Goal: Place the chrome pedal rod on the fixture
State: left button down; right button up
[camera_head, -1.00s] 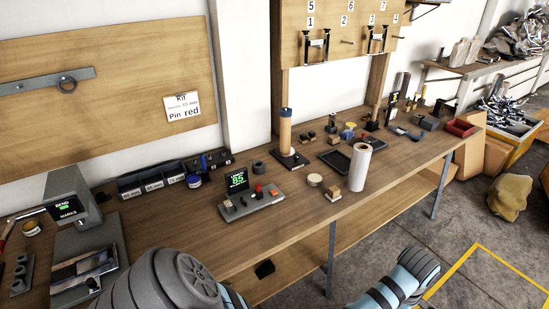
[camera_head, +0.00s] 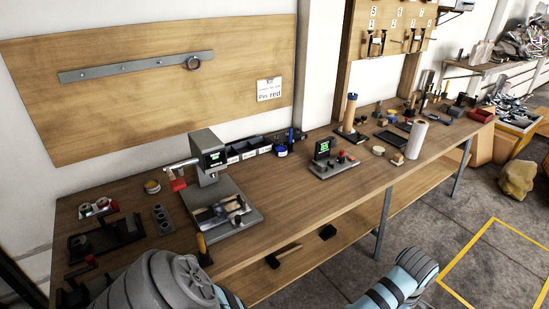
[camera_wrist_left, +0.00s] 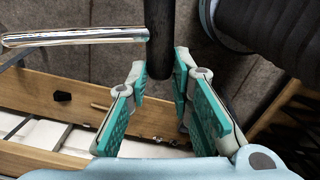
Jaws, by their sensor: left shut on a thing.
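In the left wrist view my left gripper (camera_wrist_left: 160,70) has its teal-padded fingers around a black bar (camera_wrist_left: 159,35). A shiny chrome rod (camera_wrist_left: 75,37) runs left from this bar and seems joined to it. The gripper, bar and rod do not show in the head view. My right gripper is in neither view.
The wooden bench (camera_head: 290,205) runs from lower left to upper right. A control box with a green display (camera_head: 333,160), a white roll (camera_head: 416,139) and a block with round holes (camera_head: 162,219) stand on it. A lower shelf (camera_head: 290,265) lies beneath. The bench's front middle is mostly bare.

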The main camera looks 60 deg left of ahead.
aim_at(105, 231)
jog(key=z, duration=0.15)
jog(key=k, duration=0.65)
jog(key=u, duration=1.95)
